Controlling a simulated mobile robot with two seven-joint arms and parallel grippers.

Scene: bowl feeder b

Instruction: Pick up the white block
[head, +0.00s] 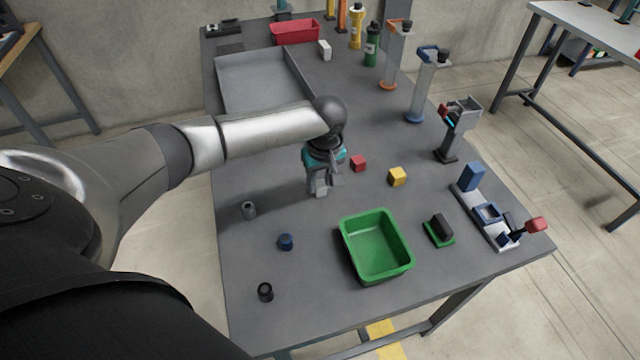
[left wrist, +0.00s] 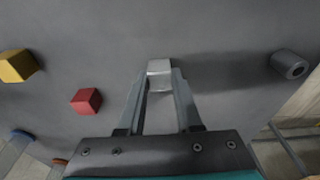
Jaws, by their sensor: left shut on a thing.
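The white block (left wrist: 159,72) sits between the two fingertips of my left gripper (left wrist: 160,82) in the left wrist view. In the head view the block (head: 321,191) shows as a small pale shape under my left gripper (head: 320,184), which points down at the grey table. The fingers are shut on the block. I cannot tell whether the block touches the table. My right gripper is not in view.
A red cube (head: 358,163) and a yellow cube (head: 397,176) lie to the right of the gripper. A green bin (head: 346,250) stands nearer the front. A grey cylinder (head: 249,210) and a blue one (head: 286,242) stand at left. A grey tray (head: 221,84) lies behind.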

